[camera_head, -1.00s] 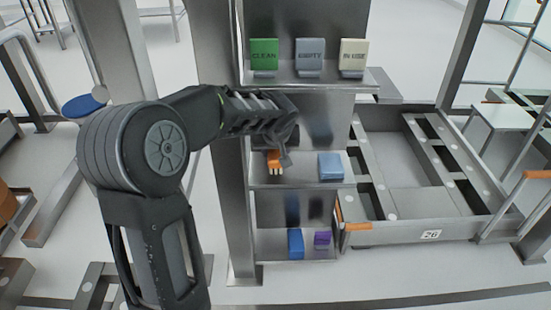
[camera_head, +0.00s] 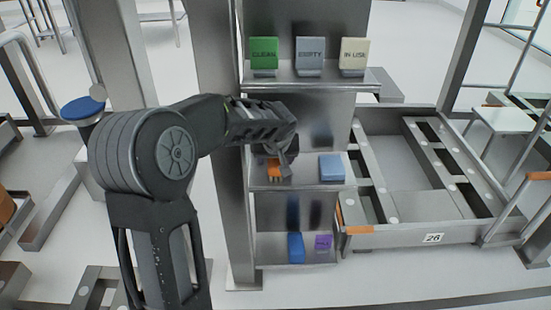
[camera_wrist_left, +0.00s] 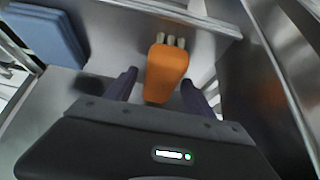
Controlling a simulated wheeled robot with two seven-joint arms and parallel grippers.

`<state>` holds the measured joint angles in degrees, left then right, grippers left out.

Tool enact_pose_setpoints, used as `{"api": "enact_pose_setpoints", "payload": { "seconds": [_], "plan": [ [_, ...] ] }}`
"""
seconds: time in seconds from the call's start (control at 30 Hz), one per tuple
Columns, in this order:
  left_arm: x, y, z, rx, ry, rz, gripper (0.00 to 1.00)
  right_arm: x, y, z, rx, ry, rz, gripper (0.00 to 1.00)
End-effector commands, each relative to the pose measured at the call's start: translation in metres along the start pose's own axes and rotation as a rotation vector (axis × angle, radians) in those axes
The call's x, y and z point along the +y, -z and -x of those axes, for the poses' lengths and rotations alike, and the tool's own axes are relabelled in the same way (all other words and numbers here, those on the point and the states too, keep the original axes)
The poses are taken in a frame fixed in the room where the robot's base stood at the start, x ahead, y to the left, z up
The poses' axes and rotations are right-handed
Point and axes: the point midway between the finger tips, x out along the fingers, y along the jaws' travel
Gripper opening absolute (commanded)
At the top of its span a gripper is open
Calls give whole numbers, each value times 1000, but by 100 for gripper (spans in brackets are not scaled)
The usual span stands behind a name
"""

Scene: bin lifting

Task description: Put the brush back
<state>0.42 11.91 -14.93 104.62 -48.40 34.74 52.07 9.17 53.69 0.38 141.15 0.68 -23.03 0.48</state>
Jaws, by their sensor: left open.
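The brush has an orange body (camera_wrist_left: 166,74) with pale bristle tufts at its far end. In the left wrist view it lies between the two spread fingers of my left gripper (camera_wrist_left: 160,88), with a gap at each side. In the head view the orange brush (camera_head: 274,170) shows at the left of the middle shelf (camera_head: 310,183), partly hidden by my left gripper (camera_head: 283,158). The brush appears to rest on the shelf. My left gripper is open around it. My right gripper is not in view.
A blue block (camera_head: 331,167) sits right of the brush on the same shelf. A blue block (camera_head: 296,247) and a purple block (camera_head: 323,242) stand on the lower shelf. Green, grey and cream signs stand on the top shelf. A steel post (camera_head: 222,150) is close to my left arm.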

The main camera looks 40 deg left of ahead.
Motion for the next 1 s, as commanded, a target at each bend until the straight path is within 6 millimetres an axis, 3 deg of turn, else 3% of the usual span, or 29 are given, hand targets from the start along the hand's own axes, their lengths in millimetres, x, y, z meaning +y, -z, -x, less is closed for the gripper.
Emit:
{"api": "enact_pose_setpoints", "payload": {
  "seconds": [0.37, 0.8, 1.0],
  "plan": [
    [1, 3, 13, 1, -2, 0, 62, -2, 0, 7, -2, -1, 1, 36],
    [1, 4, 100, 3, -3, 0, 62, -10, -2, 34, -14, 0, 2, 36],
    [0, 2, 120, 0, 0, 0, 62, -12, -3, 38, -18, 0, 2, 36]
  ]
}}
